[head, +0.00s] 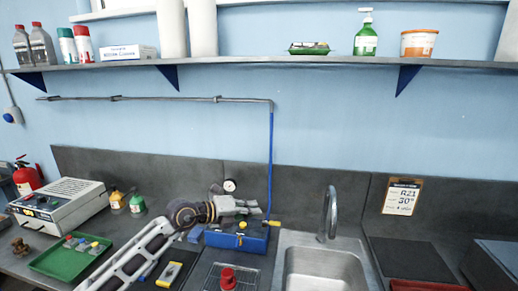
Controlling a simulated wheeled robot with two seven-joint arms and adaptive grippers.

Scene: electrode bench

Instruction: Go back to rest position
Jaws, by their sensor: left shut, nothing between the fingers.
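My left arm comes in from the bottom left, and its grey gripper (254,206) points right over the bench. The gripper is shut and holds nothing. It is above the blue box (250,241), close to the lower end of the blue hose (270,155); whether it touches either I cannot tell. My arm hides part of the bench and some of what lies behind it. My right gripper is not in view.
A steel sink (326,267) with a tap (328,214) is right of the box. A red object (228,278) stands on a rack in front. A green tray (52,262) and a bench instrument (58,203) are at left. A shelf (300,64) runs above.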

